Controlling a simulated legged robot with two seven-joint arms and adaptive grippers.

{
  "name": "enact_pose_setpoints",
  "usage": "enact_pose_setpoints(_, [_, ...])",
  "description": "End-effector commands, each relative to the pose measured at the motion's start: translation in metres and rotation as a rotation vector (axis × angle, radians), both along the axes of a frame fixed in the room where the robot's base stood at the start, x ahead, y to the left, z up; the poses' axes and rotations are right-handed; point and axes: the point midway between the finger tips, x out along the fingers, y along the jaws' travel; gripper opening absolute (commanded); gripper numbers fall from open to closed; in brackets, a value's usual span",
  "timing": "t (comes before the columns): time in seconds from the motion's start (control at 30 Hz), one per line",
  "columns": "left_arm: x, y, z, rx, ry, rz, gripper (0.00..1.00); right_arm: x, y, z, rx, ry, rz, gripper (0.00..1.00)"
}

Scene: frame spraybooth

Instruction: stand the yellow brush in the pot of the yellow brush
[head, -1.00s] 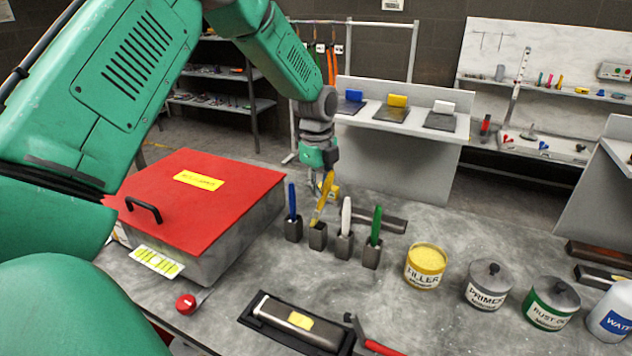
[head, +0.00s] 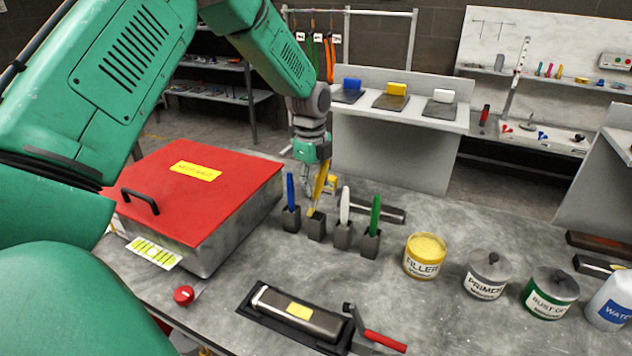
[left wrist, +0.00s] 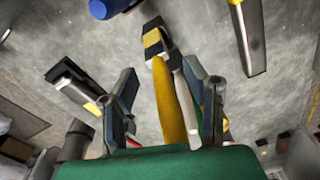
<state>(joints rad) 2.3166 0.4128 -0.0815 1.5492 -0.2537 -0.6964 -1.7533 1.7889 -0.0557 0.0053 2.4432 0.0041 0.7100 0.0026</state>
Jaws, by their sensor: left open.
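The yellow brush (head: 320,184) stands slightly tilted over its dark square pot (head: 316,228), the second from the left in the row. Its lower end is at the pot's mouth; how deep it sits I cannot tell. My left gripper (head: 313,185) is at the brush's upper part. In the left wrist view the open fingers (left wrist: 167,84) lie on either side of the yellow brush handle (left wrist: 172,108), with gaps visible. My right gripper is in neither view.
A blue brush (head: 290,190) stands in the pot to the left; white (head: 345,205) and green (head: 375,215) brushes stand to the right. A red-lidded box (head: 200,195) is close on the left. The filler tin (head: 425,258) stands further right.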

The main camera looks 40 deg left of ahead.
Motion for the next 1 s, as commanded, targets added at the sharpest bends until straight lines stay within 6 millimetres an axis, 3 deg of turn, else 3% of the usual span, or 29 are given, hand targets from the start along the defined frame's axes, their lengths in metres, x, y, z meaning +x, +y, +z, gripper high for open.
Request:
enact_pose_setpoints(0.17, [-0.003, 0.002, 0.020, -0.002, -0.001, 0.002, 0.41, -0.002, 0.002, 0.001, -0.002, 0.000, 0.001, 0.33])
enact_pose_setpoints(0.4, [-0.004, -0.002, 0.077, 0.004, -0.007, 0.001, 0.41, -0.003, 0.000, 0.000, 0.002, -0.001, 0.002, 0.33])
enact_pose_setpoints(0.6, [-0.005, -0.007, 0.111, 0.010, -0.006, 0.000, 0.41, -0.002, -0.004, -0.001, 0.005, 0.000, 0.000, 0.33])
enact_pose_setpoints(0.73, [-0.005, -0.007, 0.121, 0.010, -0.005, 0.000, 0.41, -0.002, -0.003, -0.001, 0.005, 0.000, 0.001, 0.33])
enact_pose_setpoints(1.0, [-0.006, -0.001, 0.122, 0.005, -0.005, 0.001, 0.41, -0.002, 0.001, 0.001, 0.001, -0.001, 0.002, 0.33])
